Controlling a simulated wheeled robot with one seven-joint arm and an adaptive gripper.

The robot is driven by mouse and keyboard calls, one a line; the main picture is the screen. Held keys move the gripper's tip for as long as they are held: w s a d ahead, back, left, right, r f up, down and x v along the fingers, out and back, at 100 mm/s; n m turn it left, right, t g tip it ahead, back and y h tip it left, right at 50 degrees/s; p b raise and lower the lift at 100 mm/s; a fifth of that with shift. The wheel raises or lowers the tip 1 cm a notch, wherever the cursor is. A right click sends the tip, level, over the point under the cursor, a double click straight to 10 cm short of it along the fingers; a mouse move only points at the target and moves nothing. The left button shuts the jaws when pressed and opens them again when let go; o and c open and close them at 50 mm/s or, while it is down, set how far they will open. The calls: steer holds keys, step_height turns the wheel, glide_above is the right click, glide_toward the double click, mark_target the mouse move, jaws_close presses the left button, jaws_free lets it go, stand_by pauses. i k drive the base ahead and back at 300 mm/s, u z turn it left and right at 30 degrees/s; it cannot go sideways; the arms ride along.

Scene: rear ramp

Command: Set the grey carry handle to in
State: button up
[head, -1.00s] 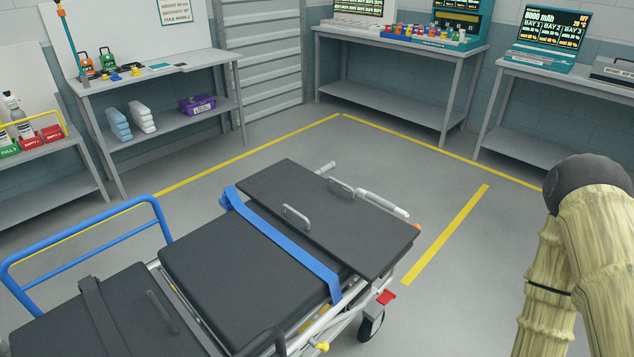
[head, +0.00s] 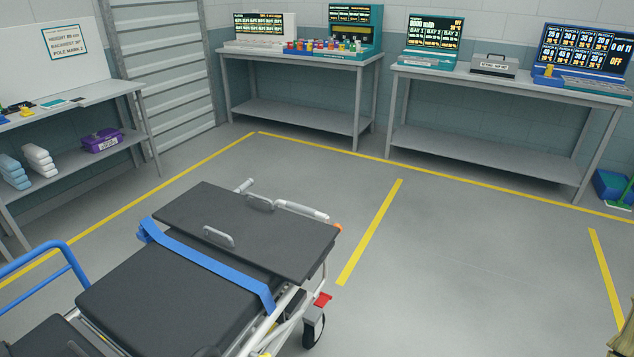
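A stretcher with a black padded mattress (head: 160,300) stands at the lower left in the head view. Light grey tube handles stick out at its far end, one at the right corner (head: 302,210) and a shorter one at the left (head: 244,186). Two grey loop handles also show on the dark raised end panel (head: 285,238): one on its near face (head: 218,237) and one near its far edge (head: 260,203). I cannot tell which of these is the carry handle. My gripper is out of view; only a bit of my arm shows at the lower right corner.
A blue strap (head: 210,262) crosses the mattress, and a blue side rail (head: 45,262) stands at the left. A red pedal (head: 322,299) sits above a wheel. Benches (head: 505,85) line the back wall. The floor right of the stretcher, with yellow lines (head: 370,230), is clear.

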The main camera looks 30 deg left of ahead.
mark_target(248, 182)
steer(key=z, duration=0.8)
steer(key=i, duration=1.9)
steer(key=u, duration=3)
